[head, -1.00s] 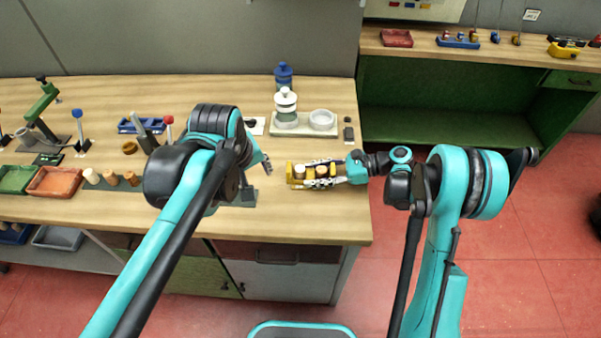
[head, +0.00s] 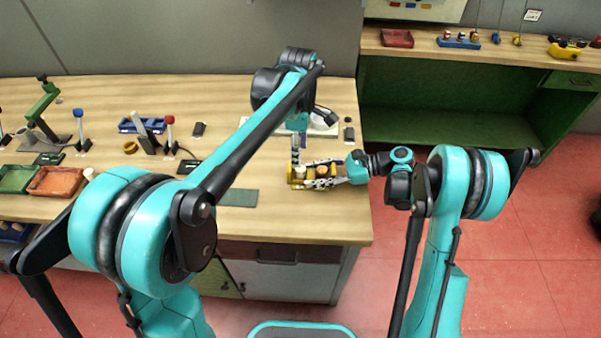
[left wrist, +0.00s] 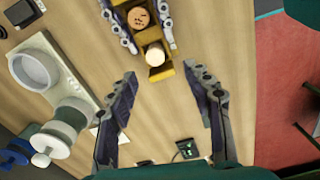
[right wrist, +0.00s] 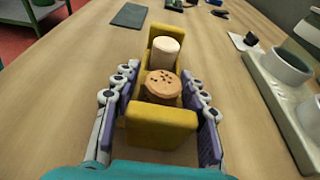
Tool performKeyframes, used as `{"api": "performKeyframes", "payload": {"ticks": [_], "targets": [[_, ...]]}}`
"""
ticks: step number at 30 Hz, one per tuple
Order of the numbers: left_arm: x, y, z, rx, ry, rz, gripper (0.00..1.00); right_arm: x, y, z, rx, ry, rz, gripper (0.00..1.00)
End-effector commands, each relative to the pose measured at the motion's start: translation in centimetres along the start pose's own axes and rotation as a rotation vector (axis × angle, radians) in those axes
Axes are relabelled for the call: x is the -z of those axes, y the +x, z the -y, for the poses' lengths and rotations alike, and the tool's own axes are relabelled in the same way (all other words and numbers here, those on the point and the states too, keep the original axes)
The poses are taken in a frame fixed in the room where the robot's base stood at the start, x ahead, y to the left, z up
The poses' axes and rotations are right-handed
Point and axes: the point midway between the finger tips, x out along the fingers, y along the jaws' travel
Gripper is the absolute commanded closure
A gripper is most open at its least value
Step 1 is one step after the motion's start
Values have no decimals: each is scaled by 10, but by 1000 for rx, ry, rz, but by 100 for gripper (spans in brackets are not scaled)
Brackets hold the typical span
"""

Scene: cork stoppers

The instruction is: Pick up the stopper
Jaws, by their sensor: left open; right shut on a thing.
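A yellow holder (right wrist: 162,125) stands on the bench with a pale stopper (right wrist: 165,52) and a brown speckled cork stopper (right wrist: 163,84) in it. My right gripper (right wrist: 160,92) is shut on the holder, one finger along each side; in the head view the holder (head: 297,185) is at the bench's front right. My left gripper (left wrist: 163,78) is open and empty, its fingertips short of the holder. In the left wrist view the pale stopper (left wrist: 155,53) is nearer those fingertips than the brown stopper (left wrist: 139,17). In the head view my left arm hides part of the bench.
A dark green mat (head: 238,198) lies left of the holder. Red and green trays (head: 55,181) are at the far left.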

Motion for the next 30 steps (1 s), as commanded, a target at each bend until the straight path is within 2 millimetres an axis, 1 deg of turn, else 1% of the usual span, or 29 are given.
{"api": "performKeyframes", "payload": {"ticks": [1, 3, 8, 14, 18, 21, 26, 29, 30], "targets": [[0, 8, 0, 0, 0, 0, 50, 0, 0, 0, 0, 0, -1, 73], [0, 18, 0, -1, 1, 0, 50, 0, 0, 0, 0, 0, -2, 73], [0, 29, -1, -1, 1, 0, 50, 1, 0, 0, 0, 0, -2, 73], [-1, 57, -8, -1, 2, 0, 50, 0, 0, 0, 0, 0, -2, 73], [-1, 74, -8, -1, 2, 0, 50, 1, 0, 0, 0, 0, -2, 73], [-1, 78, -8, -1, 2, 0, 50, 1, 0, 0, 0, 0, -2, 73], [-1, 78, -8, -1, 2, 0, 50, 1, 0, 0, 0, 0, -2, 73], [-1, 78, -8, -1, 2, 0, 68, 1, 0, 0, 0, 0, -2, 73], [-1, 78, -8, -1, 2, 0, 77, 1, 0, 0, 0, 0, -2, 73]]}}
